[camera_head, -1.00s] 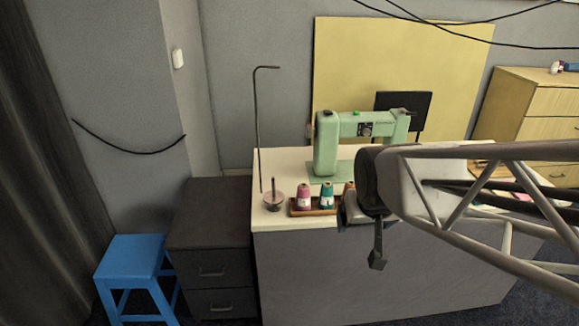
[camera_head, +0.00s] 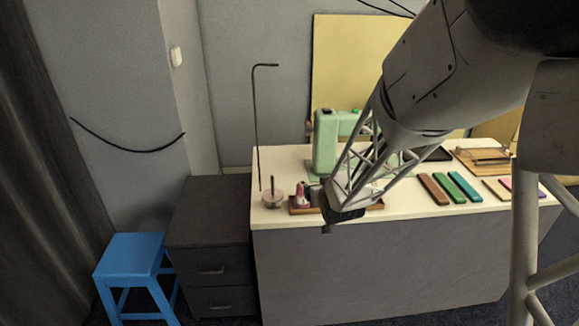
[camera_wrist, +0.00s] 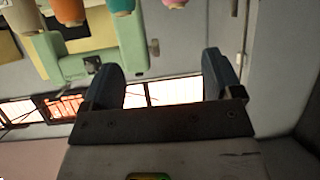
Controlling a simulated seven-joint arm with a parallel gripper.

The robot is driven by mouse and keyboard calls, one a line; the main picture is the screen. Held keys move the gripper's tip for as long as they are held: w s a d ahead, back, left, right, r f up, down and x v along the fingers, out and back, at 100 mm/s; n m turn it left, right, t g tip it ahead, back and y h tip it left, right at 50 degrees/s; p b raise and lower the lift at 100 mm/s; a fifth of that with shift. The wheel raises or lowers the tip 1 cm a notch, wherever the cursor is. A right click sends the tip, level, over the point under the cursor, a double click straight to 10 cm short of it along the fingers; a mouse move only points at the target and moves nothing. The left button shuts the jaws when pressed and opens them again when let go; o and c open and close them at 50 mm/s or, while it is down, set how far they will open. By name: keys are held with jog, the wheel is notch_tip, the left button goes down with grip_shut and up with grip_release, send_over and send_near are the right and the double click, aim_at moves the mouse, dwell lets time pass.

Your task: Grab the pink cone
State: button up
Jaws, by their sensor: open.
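The pink cone (camera_head: 302,195) stands upright at the left end of a wooden tray (camera_head: 297,211) on the cream table, in front of the green sewing machine. In the wrist view only a small part of the pink cone (camera_wrist: 175,3) shows at the top edge, its x position between the two fingers. My gripper (camera_head: 319,208) is at the tray's front, just right of the pink cone in the head view. In the wrist view my gripper (camera_wrist: 166,72) is open, with nothing between its fingers. My arm hides most of the tray and its other cones in the head view.
A teal cone (camera_wrist: 122,6), orange cone (camera_wrist: 70,10) and beige cone (camera_wrist: 17,15) line up beside the pink one. A thread stand (camera_head: 272,199) with a tall rod is left of the tray. The sewing machine (camera_head: 326,145) stands behind. Coloured bars (camera_head: 449,187) lie right.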

aim_at(302, 192)
jog(key=w+f+t, duration=0.1)
jog(key=f, duration=0.2)
jog(key=w+a+f+t+y, duration=0.1)
jog(key=w+f, duration=0.1)
jog(key=f, duration=0.1)
jog(key=w+a+f+t, duration=0.1)
jog(key=w+f, duration=0.1)
jog(key=f, duration=0.1)
jog(key=shift+w+a+f+n+y, duration=0.15)
jog(key=shift+f+n+y, duration=0.05)
jog(key=shift+n+y, duration=0.1)
jog(key=shift+x, duration=1.3)
jog(key=shift+r, duration=0.1)
jog(key=shift+w, duration=0.1)
jog(key=shift+f+x, duration=0.25)
jog(key=shift+x, duration=2.2)
jog(key=shift+a, duration=0.15)
